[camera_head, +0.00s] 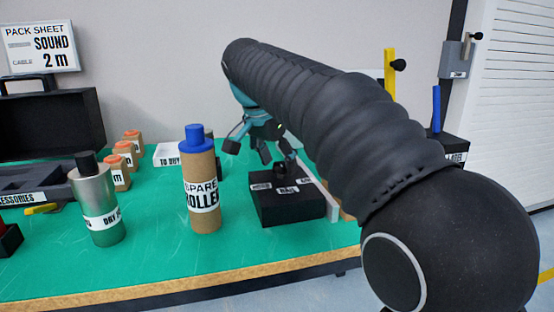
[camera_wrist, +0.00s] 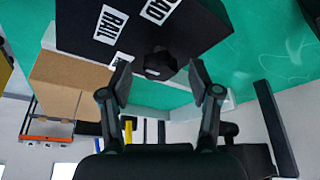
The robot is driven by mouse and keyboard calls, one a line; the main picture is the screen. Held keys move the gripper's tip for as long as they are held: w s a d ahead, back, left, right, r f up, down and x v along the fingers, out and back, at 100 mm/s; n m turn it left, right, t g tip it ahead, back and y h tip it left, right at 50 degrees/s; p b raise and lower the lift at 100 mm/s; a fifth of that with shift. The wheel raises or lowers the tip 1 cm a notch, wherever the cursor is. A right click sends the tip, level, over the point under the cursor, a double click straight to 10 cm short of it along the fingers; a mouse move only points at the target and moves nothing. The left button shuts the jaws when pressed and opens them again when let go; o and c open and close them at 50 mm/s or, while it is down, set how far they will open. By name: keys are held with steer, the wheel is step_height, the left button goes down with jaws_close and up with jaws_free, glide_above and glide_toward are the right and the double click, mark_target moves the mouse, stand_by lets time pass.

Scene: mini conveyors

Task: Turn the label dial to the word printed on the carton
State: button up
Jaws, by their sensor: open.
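The label dial is a black box (camera_head: 290,210) on the green table, with a dark knob (camera_head: 281,168) on top and small white word labels around it. In the wrist view, the knob (camera_wrist: 160,64) lies just ahead of and between the fingertips, with no clear contact. One label (camera_wrist: 110,25) reads RAIL; another (camera_wrist: 158,10) is cut off. I cannot tell which word the knob points to. My gripper (camera_wrist: 160,82) is open and empty, just above the dial in the head view (camera_head: 272,150). A brown carton (camera_wrist: 65,82) stands beside the box; its printed word is not visible.
A SPARE ROLLER tube (camera_head: 203,180) with a blue cap and a silver DRY bottle (camera_head: 98,205) stand left of the dial. Small orange-topped cartons (camera_head: 120,173) are farther left. A PACK SHEET sign (camera_head: 38,48) reads SOUND, 2 m. My arm hides the table's right side.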

steer(key=v, duration=1.2)
steer(key=s+d+f+n+y, duration=0.1)
steer(key=s+d+f+n, duration=0.1)
steer(key=s+d+f, duration=0.4)
steer(key=s+d+f+n+y, duration=0.1)
steer(key=s+d+f+n, duration=0.2)
steer(key=d, duration=0.4)
steer(key=s+d+f+n+t, duration=0.1)
steer(key=s+d+f, duration=0.2)
steer(key=s+f, duration=0.4)
steer(key=s+d+f+n+t, duration=0.1)
steer(key=s+d+f, duration=0.2)
steer(key=s+f, duration=0.5)
step_height(320, 180, down, 5)
steer(key=shift+d+r+n+y, duration=0.1)
steer(key=shift+d+n+y, duration=0.2)
steer(key=shift+d+y, duration=0.1)
